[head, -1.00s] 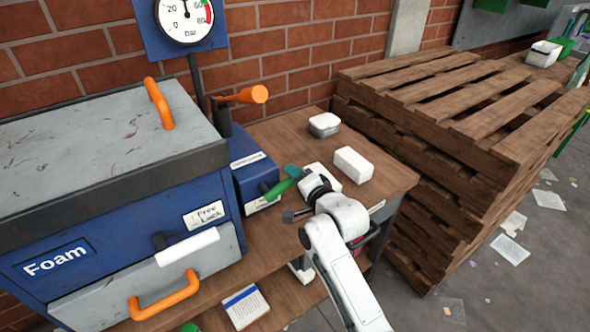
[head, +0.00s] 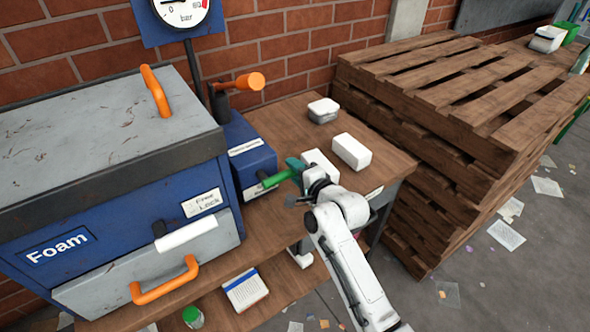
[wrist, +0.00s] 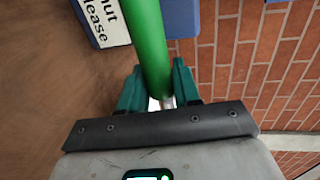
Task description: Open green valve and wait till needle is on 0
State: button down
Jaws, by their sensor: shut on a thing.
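The green valve handle (head: 277,179) is a green bar beside the small blue box (head: 247,160) on the wooden bench. In the wrist view the green handle (wrist: 148,40) runs down between the two teal fingers. My gripper (head: 292,168) is shut on the handle, and its fingers (wrist: 158,88) lie on either side of it. The round white pressure gauge (head: 181,10), marked in bar, is on the wall at the top left. The top of its dial is cut off by the picture edge, and I cannot read where the needle points.
The blue Foam machine (head: 120,225) with orange handles fills the left. An orange lever (head: 250,82) stands behind the box. A white block (head: 351,151) and a small tin (head: 323,110) are on the bench (head: 285,112). Stacked pallets (head: 450,130) stand at the right.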

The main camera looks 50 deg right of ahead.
jog(key=shift+f, duration=0.1)
jog(key=c, duration=0.9)
grip_release()
jog(key=shift+s, duration=0.1)
jog(key=v, duration=1)
jog(key=shift+s, duration=0.35)
jog(key=s+a+f+n+g+y, duration=0.4)
jog(key=s+a+f+n+g, duration=0.3)
jog(key=a+f+n, duration=0.4)
jog(key=s+a+n+g, duration=0.1)
jog(key=s+n+g, duration=0.1)
jog(key=s+n, duration=0.1)
jog(key=s+a+f+n+g, duration=0.1)
jog(key=s+a+n+g, duration=0.1)
jog(key=s, duration=0.3)
jog(key=s+a+n+g, duration=0.1)
jog(key=s+n+g, duration=0.2)
jog(key=s+n, duration=0.2)
jog(key=shift+a+f, duration=0.25)
jog(key=shift+a, duration=0.1)
